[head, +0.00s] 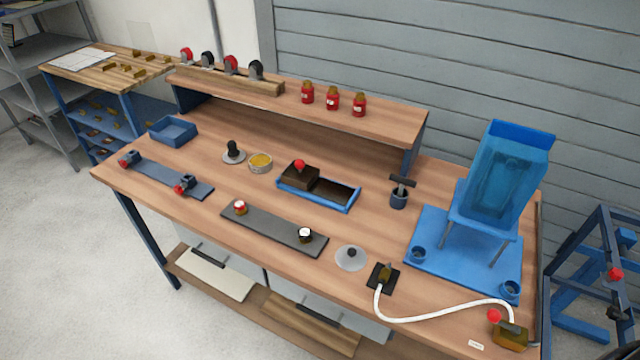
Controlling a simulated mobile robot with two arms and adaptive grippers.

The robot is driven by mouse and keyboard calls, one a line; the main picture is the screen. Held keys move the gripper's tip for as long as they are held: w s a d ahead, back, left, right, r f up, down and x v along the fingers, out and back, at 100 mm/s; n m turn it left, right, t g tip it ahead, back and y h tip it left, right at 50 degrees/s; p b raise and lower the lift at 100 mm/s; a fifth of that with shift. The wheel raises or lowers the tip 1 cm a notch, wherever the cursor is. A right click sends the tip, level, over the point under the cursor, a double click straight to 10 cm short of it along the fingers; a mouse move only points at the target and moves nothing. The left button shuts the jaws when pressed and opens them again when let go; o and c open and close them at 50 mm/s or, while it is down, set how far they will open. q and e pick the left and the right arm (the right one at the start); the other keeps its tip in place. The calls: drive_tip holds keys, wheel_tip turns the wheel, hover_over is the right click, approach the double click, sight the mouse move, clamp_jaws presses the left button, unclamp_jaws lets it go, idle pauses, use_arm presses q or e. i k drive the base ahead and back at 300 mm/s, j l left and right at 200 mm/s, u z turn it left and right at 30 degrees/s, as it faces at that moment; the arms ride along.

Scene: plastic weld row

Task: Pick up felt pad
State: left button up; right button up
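I cannot tell for sure which thing is the felt pad. A small dark square pad (375,284) lies near the bench's front edge, with a brass-coloured fitting (386,271) on it. A blue tray (318,204) at mid-bench holds a dark brown block (297,178) with a red knob on its left side. The tray's right side shows a dark, flat inside. Neither of my grippers is in view.
A white hose (430,317) runs right from the fitting to a brass block (510,336). A blue stand (463,250) with a tall translucent blue container (502,175) fills the right end. A grey strip (272,228) carries two knobs. A raised shelf (330,125) holds red jars.

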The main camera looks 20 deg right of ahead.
sight(233, 153)
drive_tip(key=z, duration=0.55)
drive_tip(key=i+j+z, duration=0.1)
drive_tip(key=j+z, duration=1.1)
